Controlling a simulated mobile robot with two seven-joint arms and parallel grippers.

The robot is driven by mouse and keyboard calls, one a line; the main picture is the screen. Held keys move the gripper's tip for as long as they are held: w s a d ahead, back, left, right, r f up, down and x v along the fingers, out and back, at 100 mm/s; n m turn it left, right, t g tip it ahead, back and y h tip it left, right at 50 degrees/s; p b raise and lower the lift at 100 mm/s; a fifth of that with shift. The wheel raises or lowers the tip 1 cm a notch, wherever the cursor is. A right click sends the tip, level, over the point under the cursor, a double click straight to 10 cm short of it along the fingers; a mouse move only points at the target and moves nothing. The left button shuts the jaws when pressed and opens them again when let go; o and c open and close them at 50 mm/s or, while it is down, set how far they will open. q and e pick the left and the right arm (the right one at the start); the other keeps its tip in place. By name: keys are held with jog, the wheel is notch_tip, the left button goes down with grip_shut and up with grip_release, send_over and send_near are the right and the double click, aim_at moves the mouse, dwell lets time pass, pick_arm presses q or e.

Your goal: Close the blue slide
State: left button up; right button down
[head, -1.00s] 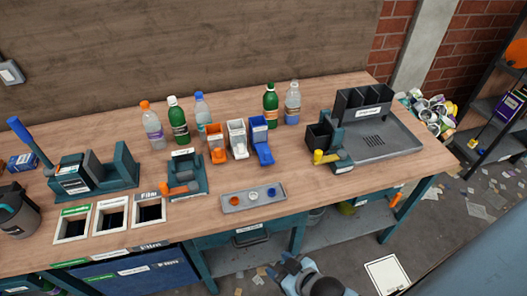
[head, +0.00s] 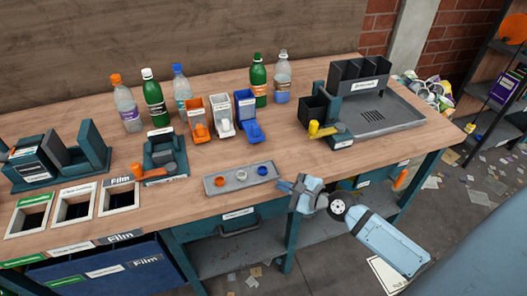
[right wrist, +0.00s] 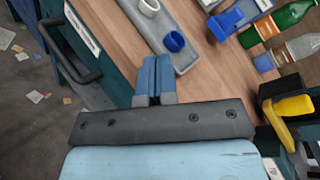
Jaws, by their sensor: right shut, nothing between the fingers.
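The blue slide (head: 252,132) sticks out at the front foot of the blue dispenser (head: 244,103), the right one of a row of three. My right gripper (head: 284,187) is at the table's front edge, right of the small grey tray and apart from the slide. In the right wrist view its blue fingers (right wrist: 154,72) are together with nothing between them. They point toward the tray, with the slide farther off to the upper right. My left gripper is not in view.
An orange dispenser (head: 196,117) and a white dispenser (head: 221,116) stand left of the blue one. The grey tray (head: 242,181) holds orange, white and blue caps. Bottles stand behind. A yellow-handled device (head: 322,131) is at the right. Table between tray and dispensers is clear.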

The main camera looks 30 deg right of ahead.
aim_at(258, 131)
jog(key=w+d+r+m+t, duration=0.1)
jog(key=d+m, duration=0.1)
jog(key=m, duration=0.1)
jog(key=w+d+m+t+h, duration=0.1)
jog(key=w+d+m, duration=0.1)
jog(key=d+m, duration=0.1)
jog(key=w+d+r+m+t+h, duration=0.1)
jog(key=w+d+m, duration=0.1)
jog(key=d+m, duration=0.1)
jog(key=shift+d+r+m, duration=0.15)
jog(key=shift+r+m, duration=0.15)
jog(key=shift+m, duration=0.6)
jog(key=shift+w+r, duration=0.1)
jog(key=shift+w, duration=0.3)
jog(key=p+x, duration=0.1)
jog(key=x, duration=1.1)
jog(key=shift+w, duration=0.6)
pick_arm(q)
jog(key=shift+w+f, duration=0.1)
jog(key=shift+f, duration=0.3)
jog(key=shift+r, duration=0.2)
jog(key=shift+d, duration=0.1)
pick_arm(e)
jog(key=shift+w, duration=0.1)
